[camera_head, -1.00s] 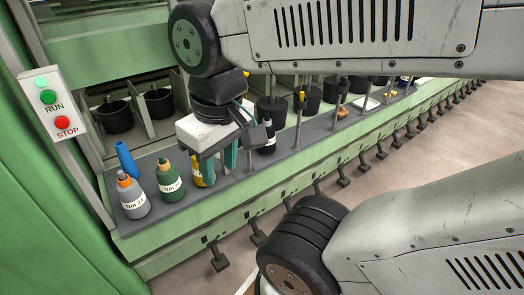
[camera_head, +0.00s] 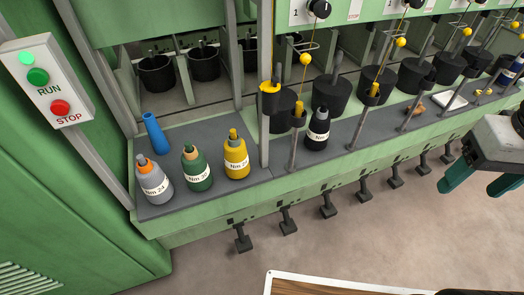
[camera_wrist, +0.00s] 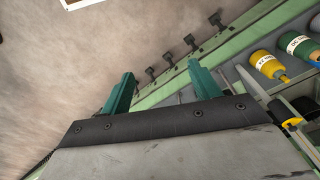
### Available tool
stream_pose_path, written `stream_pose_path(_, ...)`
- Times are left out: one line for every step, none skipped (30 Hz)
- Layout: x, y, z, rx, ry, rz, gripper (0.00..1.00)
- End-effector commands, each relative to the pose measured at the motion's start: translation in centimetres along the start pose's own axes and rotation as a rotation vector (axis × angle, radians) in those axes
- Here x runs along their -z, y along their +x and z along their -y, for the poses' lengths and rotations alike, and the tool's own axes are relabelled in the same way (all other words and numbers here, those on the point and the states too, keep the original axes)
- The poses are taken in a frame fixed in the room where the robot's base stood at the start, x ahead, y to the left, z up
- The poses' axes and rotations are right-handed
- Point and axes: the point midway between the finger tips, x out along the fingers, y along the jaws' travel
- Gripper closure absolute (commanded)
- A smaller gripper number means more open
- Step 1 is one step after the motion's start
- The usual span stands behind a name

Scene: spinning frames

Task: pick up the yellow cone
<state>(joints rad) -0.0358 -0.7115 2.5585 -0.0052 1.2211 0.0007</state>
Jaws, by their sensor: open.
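The yellow cone (camera_head: 236,158) with a white label stands upright on the grey shelf (camera_head: 215,198), right of the green cone (camera_head: 196,168). It also shows in the wrist view (camera_wrist: 268,64), at the right. My gripper (camera_head: 482,180) is at the right edge of the head view, out over the floor in front of the machine and well apart from the yellow cone. Its teal fingers show spread and empty in the wrist view (camera_wrist: 157,92).
A grey cone (camera_head: 153,182), a blue tube (camera_head: 155,133) and a black cone (camera_head: 317,130) share the shelf. A metal post (camera_head: 264,90) rises just right of the yellow cone. Pedals (camera_head: 287,220) jut out below the front edge.

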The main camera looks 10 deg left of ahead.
Motion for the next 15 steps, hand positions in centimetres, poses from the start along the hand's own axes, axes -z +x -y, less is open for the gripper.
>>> stream_pose_path(0.5, 0.8, 0.5, 0.000, -0.034, 0.034, 0.38)
stream_pose_path(0.8, 1.4, 0.9, -0.001, -0.054, 0.052, 0.38)
stream_pose_path(1.5, 2.2, 1.4, -0.004, -0.083, 0.074, 0.38)
stream_pose_path(2.0, 3.0, 1.9, -0.007, -0.107, 0.089, 0.38)
stream_pose_path(2.7, 3.8, 2.4, -0.011, -0.131, 0.100, 0.38)
stream_pose_path(3.6, 5.0, 3.1, -0.017, -0.165, 0.111, 0.38)
stream_pose_path(4.3, 5.9, 3.6, -0.022, -0.191, 0.115, 0.38)
stream_pose_path(5.0, 6.9, 4.2, -0.025, -0.216, 0.115, 0.38)
stream_pose_path(6.0, 8.3, 5.1, -0.030, -0.250, 0.111, 0.38)
stream_pose_path(6.7, 9.3, 5.8, -0.033, -0.276, 0.104, 0.38)
stream_pose_path(7.5, 10.4, 6.5, -0.035, -0.303, 0.095, 0.38)
stream_pose_path(8.5, 11.9, 7.5, -0.037, -0.338, 0.078, 0.38)
stream_pose_path(9.2, 13.0, 8.4, -0.036, -0.365, 0.063, 0.38)
stream_pose_path(9.9, 14.2, 9.3, -0.035, -0.392, 0.045, 0.38)
stream_pose_path(10.9, 15.8, 10.5, -0.031, -0.429, 0.018, 0.38)
